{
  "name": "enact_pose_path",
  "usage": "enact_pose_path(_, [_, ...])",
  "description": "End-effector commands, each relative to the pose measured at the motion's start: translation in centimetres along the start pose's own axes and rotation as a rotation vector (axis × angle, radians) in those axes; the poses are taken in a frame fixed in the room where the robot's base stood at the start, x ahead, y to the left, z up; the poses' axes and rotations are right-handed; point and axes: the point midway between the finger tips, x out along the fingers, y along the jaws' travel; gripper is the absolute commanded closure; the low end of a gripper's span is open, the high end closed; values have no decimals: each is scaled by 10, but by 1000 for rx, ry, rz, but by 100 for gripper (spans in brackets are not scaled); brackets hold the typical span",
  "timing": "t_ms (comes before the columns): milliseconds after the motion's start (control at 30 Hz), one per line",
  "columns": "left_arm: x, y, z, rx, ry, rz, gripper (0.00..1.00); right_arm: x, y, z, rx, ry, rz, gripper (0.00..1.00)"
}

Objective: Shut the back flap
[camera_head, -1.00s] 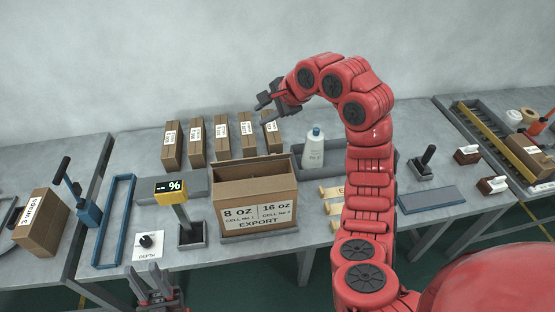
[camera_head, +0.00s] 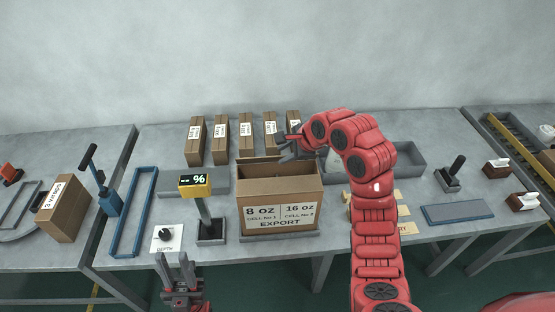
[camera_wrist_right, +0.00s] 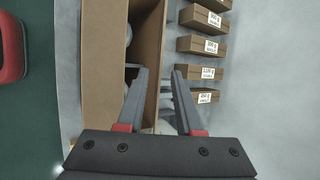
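The open brown carton (camera_head: 281,213), labelled 8 oz, 16 oz and EXPORT, stands at the bench's middle. Its back flap (camera_head: 258,161) stands up along the far edge; it also shows in the right wrist view (camera_wrist_right: 149,45) as a brown panel. My right gripper (camera_head: 284,146) is at the far edge of the carton, near the back flap. In the right wrist view its fingers (camera_wrist_right: 160,72) are apart with nothing gripped, and the flap panel's end lies close by the tips; contact is unclear. My left gripper (camera_head: 175,262) is low in front of the bench, fingers apart and empty.
Several narrow labelled boxes (camera_head: 221,140) stand in a row behind the carton. A grey tray (camera_head: 405,160) lies to the right, partly behind my right arm.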

Motion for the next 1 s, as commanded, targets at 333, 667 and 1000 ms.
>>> enact_pose_path(333, [19,-1,-4,0,2,0,65,43,0,0,2,2,6,65])
enact_pose_path(667, [19,-1,-4,0,2,0,65,48,-1,0,0,2,0,65])
enact_pose_path(1000, [19,-1,-3,0,2,0,65,48,-1,0,1,2,1,100])
